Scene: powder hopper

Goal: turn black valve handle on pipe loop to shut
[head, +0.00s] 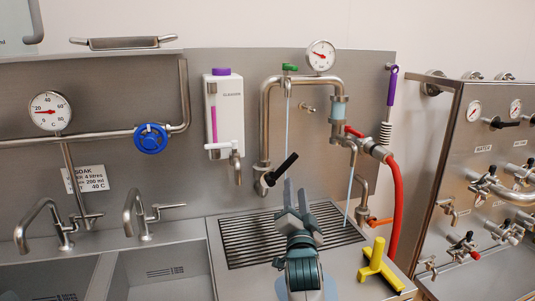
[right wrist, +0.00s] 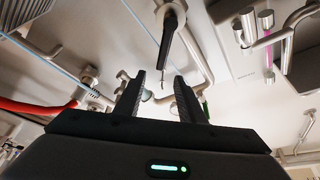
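The black valve handle (head: 283,168) sits low on the steel pipe loop (head: 264,115), left leg, and slants up to the right from its pivot. In the right wrist view the black handle (right wrist: 168,42) runs down from the top, beyond the gap between my fingers. My right gripper (head: 294,197) is just below the handle in the head view, pointing up. In the right wrist view its two fingers (right wrist: 160,95) stand apart with nothing between them. They look clear of the handle. My left gripper is not in view.
A drain grate (head: 240,245) lies under the loop. A yellow tool (head: 380,265) lies to its right. A red hose (head: 396,205) hangs at the right. A white dispenser (head: 224,115) is left of the loop. A green lever (head: 290,67) and gauge (head: 321,55) top it.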

